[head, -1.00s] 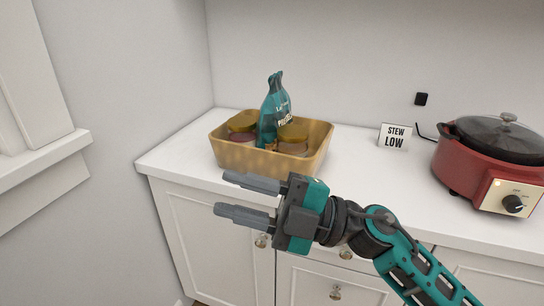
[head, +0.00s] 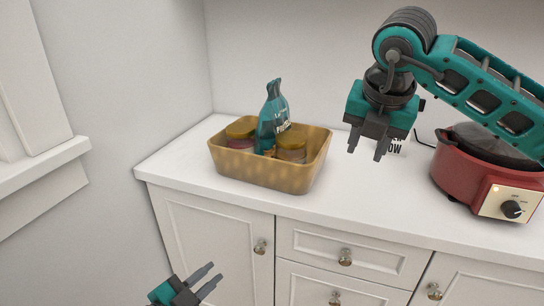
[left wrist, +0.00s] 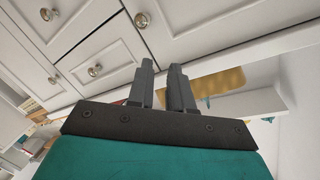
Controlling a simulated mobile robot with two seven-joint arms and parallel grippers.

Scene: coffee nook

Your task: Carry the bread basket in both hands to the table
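The tan bread basket (head: 262,174) stands upright on the white counter (head: 375,197). It holds a teal bag (head: 272,118) and jars with yellowish lids (head: 241,128). My left gripper (head: 214,274) is open and empty, low in front of the cabinet doors, below and apart from the basket. In the left wrist view its fingers (left wrist: 160,68) have a gap between them, and part of the basket (left wrist: 225,79) shows beyond the counter edge. My right gripper (head: 366,155) points down, open and empty, above the counter to the right of the basket. No table is recognisable in view.
A red slow cooker (head: 475,178) stands on the counter at right, partly behind my right arm. A wall borders the counter on the left.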

